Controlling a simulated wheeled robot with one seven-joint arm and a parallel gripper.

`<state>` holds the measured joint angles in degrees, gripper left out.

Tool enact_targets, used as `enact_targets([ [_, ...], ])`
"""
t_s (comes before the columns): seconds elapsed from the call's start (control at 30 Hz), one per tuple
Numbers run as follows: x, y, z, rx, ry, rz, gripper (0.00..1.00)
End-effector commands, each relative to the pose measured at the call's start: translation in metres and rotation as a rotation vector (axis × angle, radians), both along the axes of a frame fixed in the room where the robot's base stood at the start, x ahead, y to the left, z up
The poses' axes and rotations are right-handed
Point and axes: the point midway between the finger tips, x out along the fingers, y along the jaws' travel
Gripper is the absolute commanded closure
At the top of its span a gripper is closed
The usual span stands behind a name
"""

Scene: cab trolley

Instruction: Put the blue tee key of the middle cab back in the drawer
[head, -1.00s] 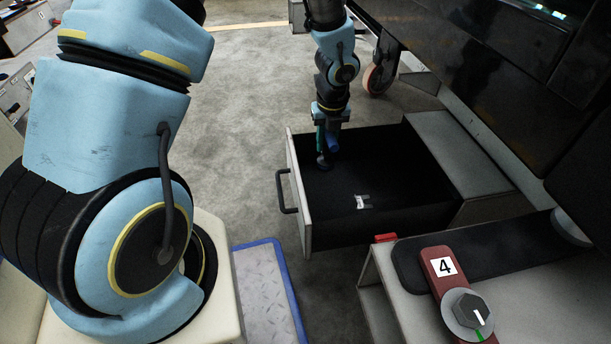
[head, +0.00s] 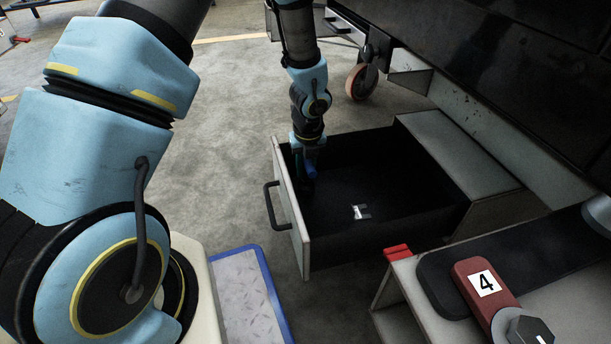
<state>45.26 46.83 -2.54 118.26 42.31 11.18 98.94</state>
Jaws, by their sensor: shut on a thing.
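The drawer (head: 303,240) is pulled open in the head view, with a pale front panel, a dark handle and a dark inside. My gripper (head: 306,170) points down into the drawer near its front panel, at the far corner. It is shut on the blue tee key (head: 312,168), of which only a small blue part shows beside the fingers. The key's lower end is lost against the dark drawer, so I cannot tell whether it touches the floor. A small silver piece (head: 360,212) lies on the drawer floor.
A red block (head: 397,251) is on that unit's corner. A caster wheel (head: 360,82) stands behind the drawer. A blue-edged step (head: 245,300) lies left of the drawer.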

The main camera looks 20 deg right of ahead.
Motion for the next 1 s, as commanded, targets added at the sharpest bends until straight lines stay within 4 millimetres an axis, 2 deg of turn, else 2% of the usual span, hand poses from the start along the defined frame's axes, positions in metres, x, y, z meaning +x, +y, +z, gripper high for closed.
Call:
enact_targets([
  [0.03,0.0003,-0.0003,-0.0091,0.0,-0.001,0.0,1.0],
  [0.43,0.0008,-0.0005,-0.0114,-0.001,-0.002,0.001,1.0],
  [0.47,0.0007,-0.0003,-0.0107,-0.001,-0.001,0.002,0.7],
  [0.7,0.0006,-0.0002,-0.0106,-0.001,-0.001,0.002,0.43],
  [1.0,0.0007,-0.0003,-0.0071,-0.002,-0.002,0.002,0.43],
])
